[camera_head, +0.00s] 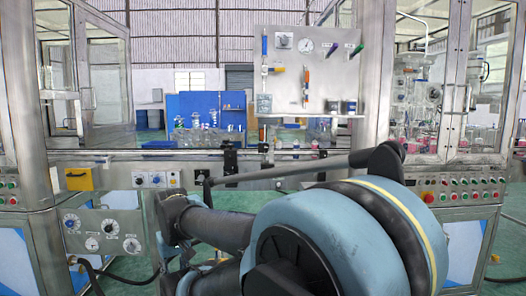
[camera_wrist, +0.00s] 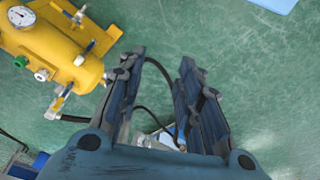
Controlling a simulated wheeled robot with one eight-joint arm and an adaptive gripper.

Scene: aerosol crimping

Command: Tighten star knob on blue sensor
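My gripper (camera_wrist: 162,65) shows in the wrist view with its two dark ridged fingers apart and nothing between them but green floor and a black hose behind. It points down at the floor. In the head view my blue and black arm fills the lower middle, and the fingers cannot be made out there. I cannot clearly identify the blue sensor or its star knob in either view. Small dark brackets (camera_head: 230,160) stand at the conveyor rail in the middle of the head view, partly near my arm; their details are too small to tell.
A yellow tank (camera_wrist: 50,48) with a gauge and valves stands left of my fingers in the wrist view. In the head view, a machine with a conveyor rail (camera_head: 100,156) spans the scene. An upright gauge panel (camera_head: 333,72) stands behind it. A dial panel (camera_head: 105,232) is at lower left.

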